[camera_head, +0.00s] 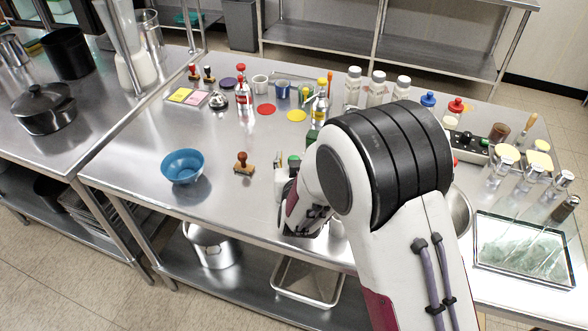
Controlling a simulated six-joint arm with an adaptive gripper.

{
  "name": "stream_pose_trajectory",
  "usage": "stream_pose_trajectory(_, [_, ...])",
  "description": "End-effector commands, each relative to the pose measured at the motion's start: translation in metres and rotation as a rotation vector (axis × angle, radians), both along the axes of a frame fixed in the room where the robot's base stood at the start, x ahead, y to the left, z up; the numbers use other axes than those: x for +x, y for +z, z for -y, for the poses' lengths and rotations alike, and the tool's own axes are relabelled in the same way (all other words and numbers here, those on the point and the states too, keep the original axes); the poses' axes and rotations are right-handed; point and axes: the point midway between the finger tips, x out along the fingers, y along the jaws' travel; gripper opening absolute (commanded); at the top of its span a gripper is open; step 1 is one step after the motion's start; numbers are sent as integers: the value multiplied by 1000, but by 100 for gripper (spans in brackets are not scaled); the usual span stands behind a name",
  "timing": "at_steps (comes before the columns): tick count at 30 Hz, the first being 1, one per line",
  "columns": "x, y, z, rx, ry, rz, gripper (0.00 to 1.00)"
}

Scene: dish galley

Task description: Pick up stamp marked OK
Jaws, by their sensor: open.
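A brown wooden-handled stamp (242,159) stands upright on the steel table, left of my arm and right of a blue bowl. Two smaller stamps stand at the back left: one with a red handle (193,71) and one with a dark and red handle (208,73). I cannot read any marking on them, so I cannot tell which says OK. My gripper (283,184) is open, to the right of the wooden-handled stamp and apart from it. It is largely hidden behind my own arm, and the fingertips are not clear.
The blue bowl (182,166) stands at the table's left front. Ink pads or notes (185,96), a red-capped bottle (243,95), red disc (266,109) and yellow disc (296,115) lie behind. White-capped shakers (376,88) stand farther right. A glass tray (525,250) is at right.

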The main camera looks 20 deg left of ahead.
Motion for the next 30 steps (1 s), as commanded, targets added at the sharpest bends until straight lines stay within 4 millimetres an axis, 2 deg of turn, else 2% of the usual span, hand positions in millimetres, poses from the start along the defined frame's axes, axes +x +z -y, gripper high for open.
stream_pose_trajectory(7, [0, 0, 0, 0, 0, 0, 42])
stream_pose_trajectory(8, [0, 0, 0, 0, 0, 0, 37])
stream_pose_trajectory(12, [0, 0, 0, 0, 0, 0, 1])
stream_pose_trajectory(23, [0, 0, 0, 0, 0, 0, 0])
stream_pose_trajectory(30, [0, 7, 0, 1, -1, 1, 0])
